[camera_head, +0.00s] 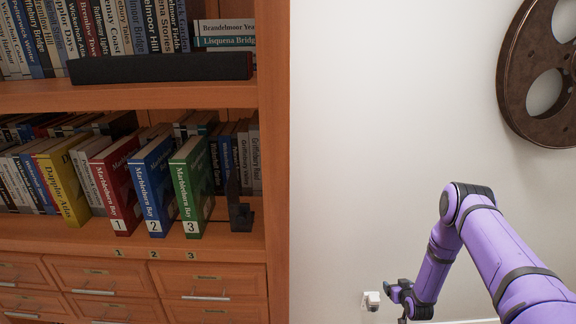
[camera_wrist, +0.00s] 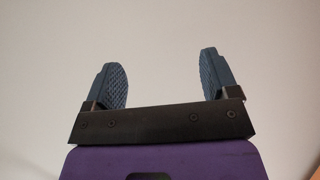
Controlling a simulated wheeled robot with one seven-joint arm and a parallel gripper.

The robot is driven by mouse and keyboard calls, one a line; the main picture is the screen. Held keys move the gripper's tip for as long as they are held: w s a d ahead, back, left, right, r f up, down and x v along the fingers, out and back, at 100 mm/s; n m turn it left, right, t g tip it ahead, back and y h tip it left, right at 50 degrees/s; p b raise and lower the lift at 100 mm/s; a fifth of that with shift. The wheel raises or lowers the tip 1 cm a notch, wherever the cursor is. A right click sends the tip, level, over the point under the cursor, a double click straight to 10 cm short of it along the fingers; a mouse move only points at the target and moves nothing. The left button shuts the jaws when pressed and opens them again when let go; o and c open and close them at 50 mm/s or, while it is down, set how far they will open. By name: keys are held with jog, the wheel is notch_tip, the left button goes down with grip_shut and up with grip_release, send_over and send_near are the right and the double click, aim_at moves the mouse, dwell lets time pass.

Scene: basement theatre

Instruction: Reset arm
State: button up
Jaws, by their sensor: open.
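My purple arm (camera_head: 470,230) is bent, with its elbow up at the right of the head view. My gripper (camera_wrist: 161,80) is open in the wrist view, its two blue ribbed fingers apart with nothing between them. Only a plain pale wall (camera_wrist: 160,30) shows beyond them. In the head view the gripper end (camera_head: 398,290) is low, to the right of the bookcase and apart from it. The view from the head does not show the fingers clearly.
A wooden bookcase (camera_head: 273,180) fills the left. Red (camera_head: 118,185), blue (camera_head: 154,185) and green (camera_head: 192,185) volumes numbered 1, 2 and 3 stand on its lower shelf beside a dark bookend (camera_head: 240,212). A film reel (camera_head: 515,80) hangs at upper right. A small white fixture (camera_head: 371,300) is near my gripper.

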jog(key=w+r+g, duration=0.1)
jog(key=w+r, duration=0.3)
jog(key=r, duration=0.8)
jog(key=w+r+g, duration=0.1)
jog(key=w+r, duration=0.2)
jog(key=r, duration=0.9)
jog(key=s+a+r+g, duration=0.1)
jog(key=s+a+r, duration=0.15)
jog(key=r, duration=1.05)
jog(key=s+a+r, duration=0.2)
jog(key=s+r, duration=0.2)
jog(key=r, duration=0.9)
jog(key=s+a+r+g, duration=0.1)
jog(key=s+a+r, duration=0.1)
jog(key=s+r, duration=0.65)
jog(key=s+a+r+g, duration=0.1)
jog(key=s+a+r, duration=0.1)
jog(key=s+r, duration=0.6)
jog(key=s+a+r+g, duration=0.1)
jog(key=s, duration=1.2)
jog(key=s+a+r+g, duration=0.1)
jog(key=s+a+r, duration=0.1)
jog(key=s, duration=1.1)
jog(key=shift+s+m, duration=0.3)
jog(key=shift+s, duration=0.1)
